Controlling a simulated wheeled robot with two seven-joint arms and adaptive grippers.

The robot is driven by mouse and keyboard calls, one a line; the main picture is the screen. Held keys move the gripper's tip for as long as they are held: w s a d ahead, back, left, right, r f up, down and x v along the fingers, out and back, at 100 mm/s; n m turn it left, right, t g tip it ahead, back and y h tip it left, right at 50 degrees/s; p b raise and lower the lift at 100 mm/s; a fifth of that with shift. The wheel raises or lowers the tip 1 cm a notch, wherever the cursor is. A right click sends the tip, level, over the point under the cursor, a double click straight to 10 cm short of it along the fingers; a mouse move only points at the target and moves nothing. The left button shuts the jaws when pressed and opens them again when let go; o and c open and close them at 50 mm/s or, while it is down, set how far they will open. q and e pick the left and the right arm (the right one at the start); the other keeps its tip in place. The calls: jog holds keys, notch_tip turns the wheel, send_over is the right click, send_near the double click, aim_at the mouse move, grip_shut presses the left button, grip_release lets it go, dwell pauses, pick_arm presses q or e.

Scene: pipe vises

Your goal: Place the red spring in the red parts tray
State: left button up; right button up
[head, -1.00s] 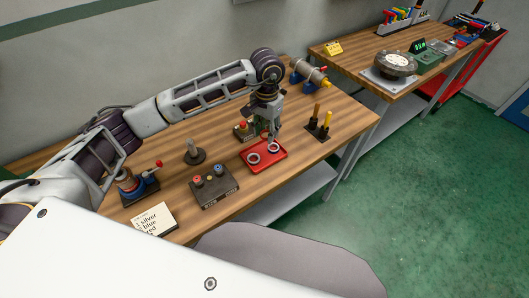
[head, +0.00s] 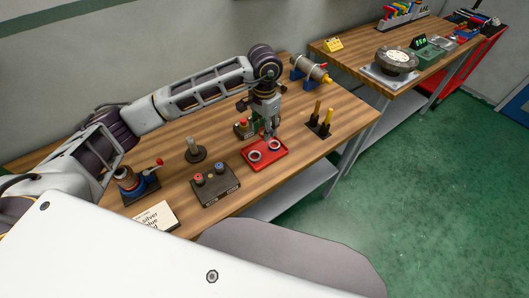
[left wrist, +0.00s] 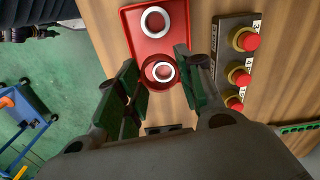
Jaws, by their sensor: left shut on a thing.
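The red parts tray (head: 249,163) lies on the wooden bench and also shows in the left wrist view (left wrist: 130,34). Two silver rings, one (head: 255,156) nearer the front left and one (head: 274,145) at the back right, lie in it. My left gripper (head: 268,134) points down over the tray's back part. In the left wrist view its green-padded fingers (left wrist: 158,82) are closed on a red round coil (left wrist: 145,77), the red spring, seen end-on over a silver ring. The spring's height above the tray floor is unclear. My right gripper is out of view.
A dark block with red knobs (left wrist: 232,66) stands close behind the tray. A dark box with buttons (head: 216,186) is in front left of it, and a stand with yellow-and-black tools (head: 320,122) is to the right. A white card (head: 155,217) lies front left.

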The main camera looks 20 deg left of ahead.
pick_arm(q)
jog(key=b, duration=0.2)
send_over(264, 153)
jog(key=f, duration=0.5)
jog(key=shift+w+f, duration=0.1)
jog(key=shift+w, duration=0.1)
jog(key=shift+f, duration=0.55)
jog(key=shift+f+b, duration=0.35)
jog(key=shift+f, duration=1.15)
jog(key=shift+c, duration=0.4)
jog(key=shift+f, duration=0.3)
jog(key=shift+c, duration=0.3)
jog(key=shift+s+d+f, duration=0.1)
jog(key=shift+f, duration=0.05)
jog(key=shift+c, duration=1.3)
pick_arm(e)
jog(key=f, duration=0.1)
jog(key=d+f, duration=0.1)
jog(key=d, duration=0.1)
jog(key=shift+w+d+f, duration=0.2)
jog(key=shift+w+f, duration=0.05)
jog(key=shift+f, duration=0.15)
